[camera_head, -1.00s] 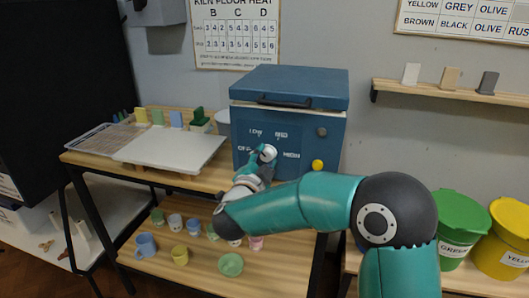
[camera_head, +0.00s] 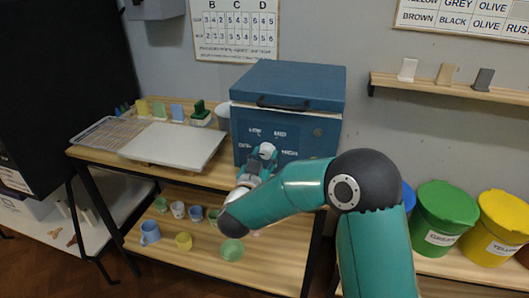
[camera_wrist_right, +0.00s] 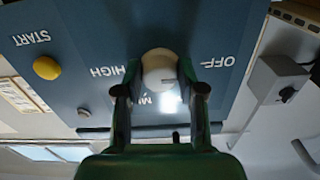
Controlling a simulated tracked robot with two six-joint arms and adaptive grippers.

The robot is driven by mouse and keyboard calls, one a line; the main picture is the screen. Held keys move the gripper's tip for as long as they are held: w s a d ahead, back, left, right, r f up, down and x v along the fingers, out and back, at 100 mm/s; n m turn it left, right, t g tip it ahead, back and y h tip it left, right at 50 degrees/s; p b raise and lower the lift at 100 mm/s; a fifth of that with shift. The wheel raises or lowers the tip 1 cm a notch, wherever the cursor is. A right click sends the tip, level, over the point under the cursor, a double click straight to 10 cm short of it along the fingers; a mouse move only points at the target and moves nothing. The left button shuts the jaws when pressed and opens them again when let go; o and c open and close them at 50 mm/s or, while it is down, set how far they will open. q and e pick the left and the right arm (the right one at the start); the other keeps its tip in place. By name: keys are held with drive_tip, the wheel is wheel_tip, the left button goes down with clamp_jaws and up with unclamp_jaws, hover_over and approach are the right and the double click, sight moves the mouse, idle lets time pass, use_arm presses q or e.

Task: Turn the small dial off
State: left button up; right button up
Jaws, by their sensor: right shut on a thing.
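A blue kiln (camera_head: 288,84) stands on the wooden table. Its front carries OFF, LOW, MED and HIGH labels around a pale round dial (camera_wrist_right: 158,66), seen upside down in the right wrist view. My right gripper (camera_wrist_right: 160,88) is shut on this dial, one finger on each side. I cannot tell which label the dial points to. A yellow START button (camera_wrist_right: 47,68) and a grey round part (camera_wrist_right: 84,112) are also on the panel. My left gripper is not in view.
A white board (camera_head: 172,145) lies on the table left of the kiln. Cups, including a blue mug (camera_head: 150,233), stand on the lower shelf. Green (camera_head: 443,217) and yellow (camera_head: 498,230) buckets stand at the right. A grey box (camera_wrist_right: 276,78) with a dark knob shows beside the kiln.

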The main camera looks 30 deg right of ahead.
drive_tip(key=shift+d+r+n, duration=0.1)
drive_tip(key=shift+r+n, duration=0.05)
drive_tip(key=shift+n, duration=0.25)
drive_tip(key=o, duration=0.9)
drive_tip(key=shift+w, duration=0.1)
drive_tip(key=shift+o, duration=1.1)
drive_tip(key=shift+w+d+f, duration=0.1)
drive_tip(key=shift+f, duration=0.15)
drive_tip(key=v, duration=1.2)
